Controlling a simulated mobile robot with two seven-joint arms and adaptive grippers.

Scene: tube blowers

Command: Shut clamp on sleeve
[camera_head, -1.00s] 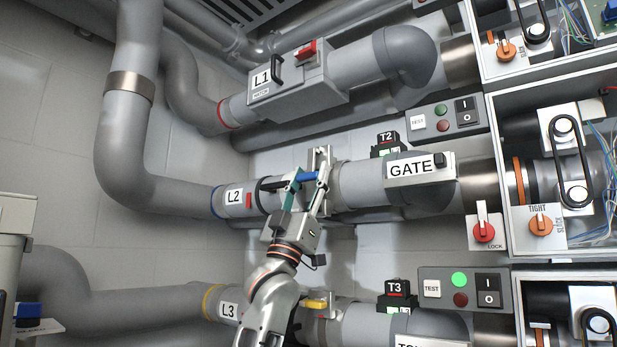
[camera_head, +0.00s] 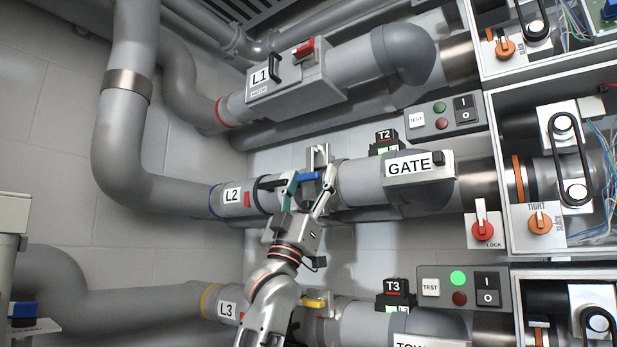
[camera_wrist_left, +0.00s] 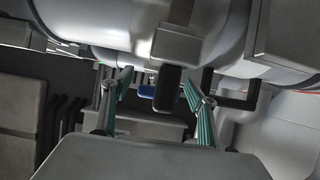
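A clamp with a blue handle (camera_head: 309,176) sits on the L2 pipe's sleeve, left of the GATE box. Its grey bracket (camera_head: 319,155) stands up behind the handle. My left gripper (camera_head: 309,184) reaches up from below, its two fingers spread with the blue handle showing between the tips. In the left wrist view the fingers (camera_wrist_left: 152,92) are apart, with a blue piece (camera_wrist_left: 147,91) and a dark bar (camera_wrist_left: 167,88) between them. I see no clear contact. The sleeve is partly hidden by the clamp and gripper. My right gripper is out of view.
The GATE box (camera_head: 418,168) is close on the right, and the L2 label (camera_head: 233,195) is on the left. The L3 pipe with a yellow handle (camera_head: 314,302) runs below. The L1 box (camera_head: 296,80) is above. Bare wall lies between the L2 and L3 pipes.

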